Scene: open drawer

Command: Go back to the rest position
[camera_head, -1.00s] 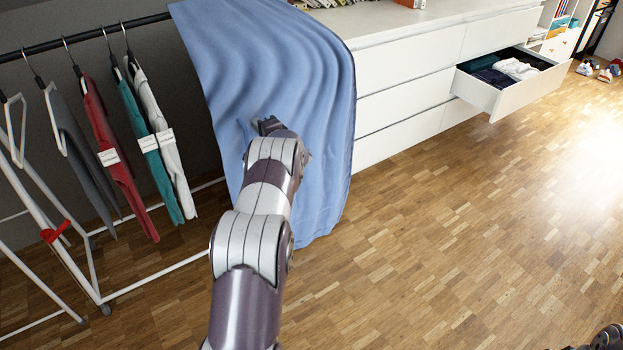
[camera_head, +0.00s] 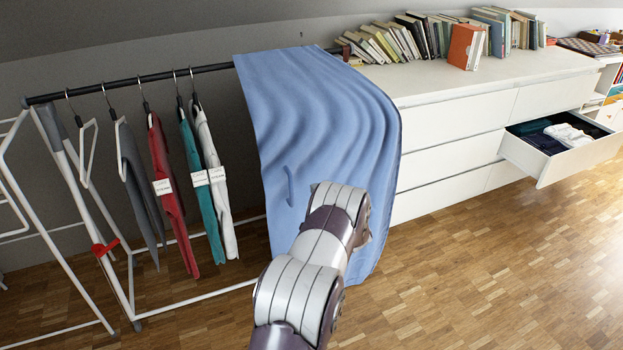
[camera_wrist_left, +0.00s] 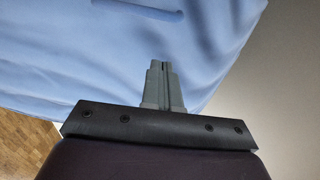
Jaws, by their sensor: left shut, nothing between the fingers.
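My left arm (camera_head: 312,262) rises from the bottom of the head view in front of a hanging blue cloth (camera_head: 275,120). Its gripper is hidden behind the wrist there. In the left wrist view my left gripper (camera_wrist_left: 163,72) is shut, with its two grey fingers together and nothing between them. The blue cloth (camera_wrist_left: 80,45) fills much of the background beyond the fingers, and I see no grip on it. The cloth has a narrow blue strip or fold (camera_head: 289,186) near its middle. My right gripper is not in view.
A clothes rack (camera_head: 150,77) with several hanging garments stands at the left. A white dresser (camera_head: 450,160) with an open drawer (camera_head: 545,165) holding folded clothes stands at the right. Books (camera_head: 468,47) stand on top. The wooden floor (camera_head: 480,270) in front is clear.

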